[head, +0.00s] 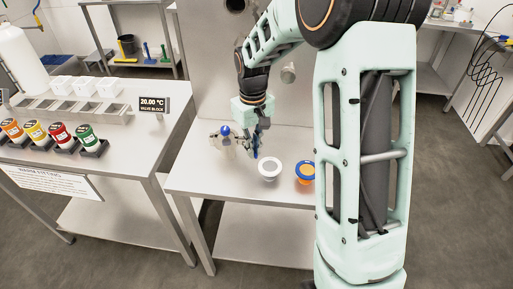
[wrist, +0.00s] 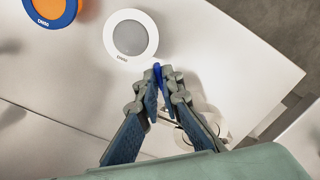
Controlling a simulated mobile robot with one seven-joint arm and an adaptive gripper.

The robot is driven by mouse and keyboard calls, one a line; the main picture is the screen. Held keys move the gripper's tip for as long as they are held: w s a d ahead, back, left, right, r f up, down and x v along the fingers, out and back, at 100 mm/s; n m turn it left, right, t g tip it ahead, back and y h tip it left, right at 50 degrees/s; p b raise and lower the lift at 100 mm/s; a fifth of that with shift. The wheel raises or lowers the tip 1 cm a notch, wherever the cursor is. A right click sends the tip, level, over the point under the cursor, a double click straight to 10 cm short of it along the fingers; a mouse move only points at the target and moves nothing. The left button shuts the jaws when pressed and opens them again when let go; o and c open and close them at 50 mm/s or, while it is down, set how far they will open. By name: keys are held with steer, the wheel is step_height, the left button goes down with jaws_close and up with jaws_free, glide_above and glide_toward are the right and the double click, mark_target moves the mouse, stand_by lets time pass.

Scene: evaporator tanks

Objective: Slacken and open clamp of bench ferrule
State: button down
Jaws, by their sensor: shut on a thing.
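The bench ferrule with its metal clamp (head: 222,140) is on the middle steel bench, with a blue knob (head: 225,131) on top. My gripper (head: 256,151) is just right of it, pointing down. In the wrist view my gripper (wrist: 158,80) is shut on a narrow bright blue part (wrist: 157,73) between its fingertips. Whether this part joins the clamp is hidden by the fingers. Shiny metal of the ferrule and clamp (wrist: 206,122) shows beside and behind the right finger, partly covered.
A white-rimmed disc with a grey centre (head: 269,170) and a blue-rimmed orange one (head: 305,172) lie on the bench, right of my gripper. The left bench holds coloured jars (head: 60,134) and a temperature display (head: 154,105). The bench's front left is clear.

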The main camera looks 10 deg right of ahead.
steer(key=m, duration=0.1)
steer(key=a+m, duration=0.1)
steer(key=m, duration=0.1)
steer(key=a+m+b, duration=0.1)
steer(key=m, duration=0.1)
steer(key=shift+s+a, duration=0.15)
steer(key=shift+a, duration=0.1)
steer(key=shift+w+a+m, duration=0.1)
steer(key=shift+a+m, duration=0.25)
steer(key=shift+m, duration=0.75)
steer(key=shift+w+a+m, duration=0.1)
steer(key=shift+a+m, duration=0.25)
steer(key=shift+m, duration=0.75)
steer(key=c, duration=2.1)
jaws_free()
step_height(320, 180, up, 12)
